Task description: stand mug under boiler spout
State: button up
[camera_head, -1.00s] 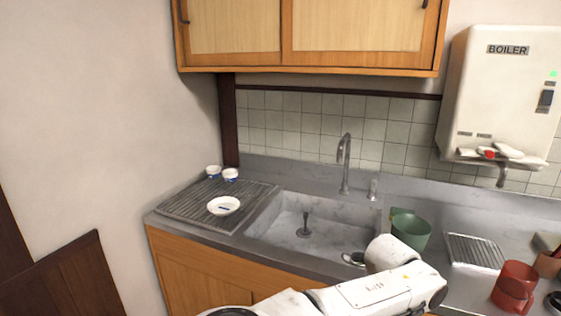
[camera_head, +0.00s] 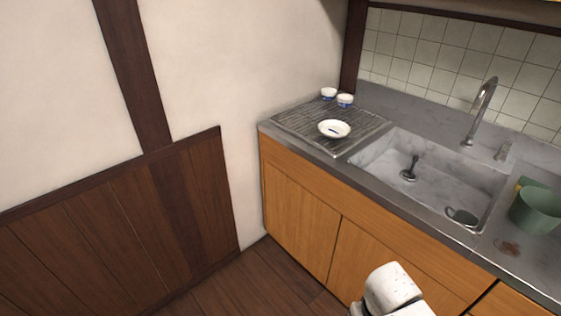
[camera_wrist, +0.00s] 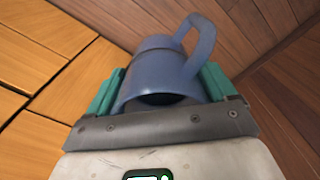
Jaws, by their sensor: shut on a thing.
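A blue mug (camera_wrist: 165,70) with a loop handle sits in my gripper (camera_wrist: 160,84) in the wrist view. The green fingers press on its two sides, and its handle points away at the upper right. The mug is in the air beside the wooden cabinet front and above the dark floor. The head view shows a white part of my arm at the bottom, but not the gripper or mug. The boiler and its spout are in neither current view.
The counter has a sink (camera_head: 430,170) with a tap (camera_head: 482,108). A green bowl (camera_head: 538,210) stands right of the sink. A white dish (camera_head: 334,129) and two small cups (camera_head: 345,100) are on the drainboard (camera_head: 290,122). The floor (camera_head: 235,285) is clear by the cabinet (camera_head: 300,205).

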jog(key=shift+w+a+r, duration=0.1)
dwell(0.6)
jog(key=w+r, duration=0.4)
jog(key=r, duration=0.1)
jog(key=shift+w+r, duration=0.15)
jog(key=shift+r, duration=0.15)
